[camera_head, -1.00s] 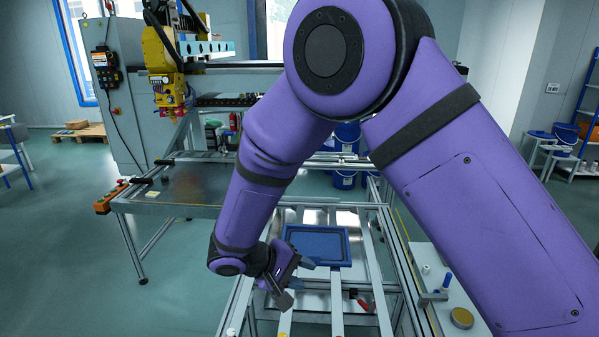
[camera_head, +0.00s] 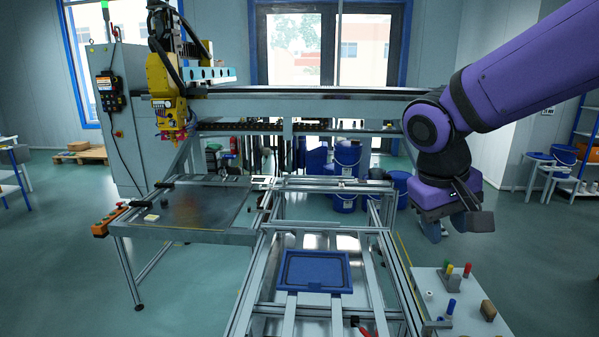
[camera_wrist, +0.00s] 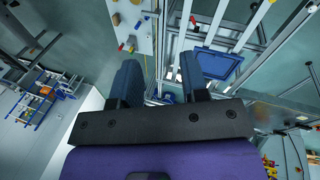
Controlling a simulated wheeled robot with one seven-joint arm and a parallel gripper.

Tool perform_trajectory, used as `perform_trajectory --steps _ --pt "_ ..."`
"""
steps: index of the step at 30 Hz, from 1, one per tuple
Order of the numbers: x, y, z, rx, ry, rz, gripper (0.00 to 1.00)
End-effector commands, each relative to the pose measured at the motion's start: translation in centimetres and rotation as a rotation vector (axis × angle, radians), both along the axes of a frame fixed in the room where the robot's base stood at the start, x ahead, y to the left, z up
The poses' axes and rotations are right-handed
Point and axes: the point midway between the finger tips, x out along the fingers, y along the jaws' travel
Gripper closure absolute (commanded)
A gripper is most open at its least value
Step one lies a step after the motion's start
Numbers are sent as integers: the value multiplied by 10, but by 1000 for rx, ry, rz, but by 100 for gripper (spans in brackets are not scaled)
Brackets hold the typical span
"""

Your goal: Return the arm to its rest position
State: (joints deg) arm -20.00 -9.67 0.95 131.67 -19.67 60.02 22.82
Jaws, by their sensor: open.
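My purple arm reaches in from the upper right of the head view. My gripper (camera_head: 437,229) hangs at its end, to the right of the panel fixture and raised above it. In the wrist view, the two dark fingers of my gripper (camera_wrist: 162,80) stand apart with nothing between them. Past the fingers, the floor and fixture rails show.
A blue panel (camera_head: 314,271) lies on the metal frame (camera_head: 258,290). A small white table (camera_head: 480,322) with several small parts stands at the lower right. A yellow machine head (camera_head: 165,90) hangs at left above a dark worktable (camera_head: 190,207). Blue buckets (camera_head: 346,154) stand behind.

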Motion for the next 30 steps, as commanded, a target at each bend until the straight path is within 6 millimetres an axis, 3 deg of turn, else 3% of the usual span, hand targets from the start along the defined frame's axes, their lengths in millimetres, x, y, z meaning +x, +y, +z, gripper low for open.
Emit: perform_trajectory --steps 9,18,24,30 --pt "-62 -46 36 180 -151 -55 59" --pt "-115 -67 51 291 -318 -76 59" --pt "-129 -70 52 316 -374 -77 59" --pt "-131 -70 53 320 -381 -77 59"
